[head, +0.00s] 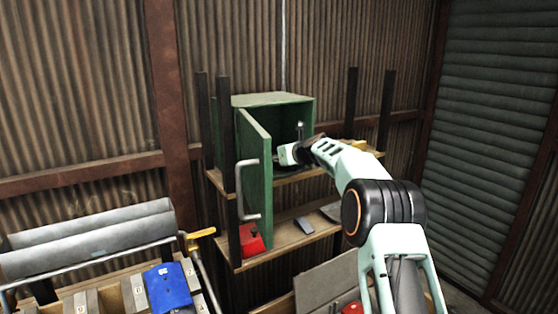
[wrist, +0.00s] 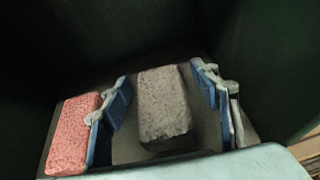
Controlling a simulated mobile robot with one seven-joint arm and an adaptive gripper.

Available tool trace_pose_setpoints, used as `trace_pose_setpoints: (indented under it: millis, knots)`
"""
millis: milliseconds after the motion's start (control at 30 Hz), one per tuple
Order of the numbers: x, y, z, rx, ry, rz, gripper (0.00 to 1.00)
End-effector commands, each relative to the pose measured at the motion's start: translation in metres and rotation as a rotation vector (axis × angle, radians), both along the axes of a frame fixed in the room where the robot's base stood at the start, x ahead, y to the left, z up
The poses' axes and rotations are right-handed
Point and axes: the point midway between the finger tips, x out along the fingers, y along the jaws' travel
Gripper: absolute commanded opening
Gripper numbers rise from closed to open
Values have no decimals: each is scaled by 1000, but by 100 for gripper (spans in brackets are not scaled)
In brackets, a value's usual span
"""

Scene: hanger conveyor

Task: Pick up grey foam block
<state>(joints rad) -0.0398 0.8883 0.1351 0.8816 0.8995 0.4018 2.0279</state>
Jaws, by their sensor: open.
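The grey foam block (wrist: 164,103) lies on a dark surface inside the green cabinet, in the middle of the wrist view. My gripper (wrist: 165,90) is open, with one blue-padded finger on each side of the block. Gaps show between the pads and the block, so they look apart from it. In the head view my arm reaches into the open green cabinet (head: 272,99). The block cannot be made out there, and the fingertips are hidden inside the cabinet.
A pink speckled block (wrist: 73,133) lies just outside my left finger. The cabinet door (head: 255,165) stands open at the left with a grey handle (head: 241,190). The lower shelf (head: 285,237) holds a red item (head: 251,241) and small grey items.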

Motion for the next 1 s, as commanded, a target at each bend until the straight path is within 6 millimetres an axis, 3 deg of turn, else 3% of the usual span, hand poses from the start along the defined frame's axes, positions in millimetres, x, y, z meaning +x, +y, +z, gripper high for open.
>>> trace_pose_setpoints:
  millis: [200,467,800,1000]
  knots:
    - [0,0,0,0,0,0,55]
    - [0,0,0,0,0,0,27]
    - [0,0,1,0,0,0,26]
    - [0,0,14,0,-1,1,26]
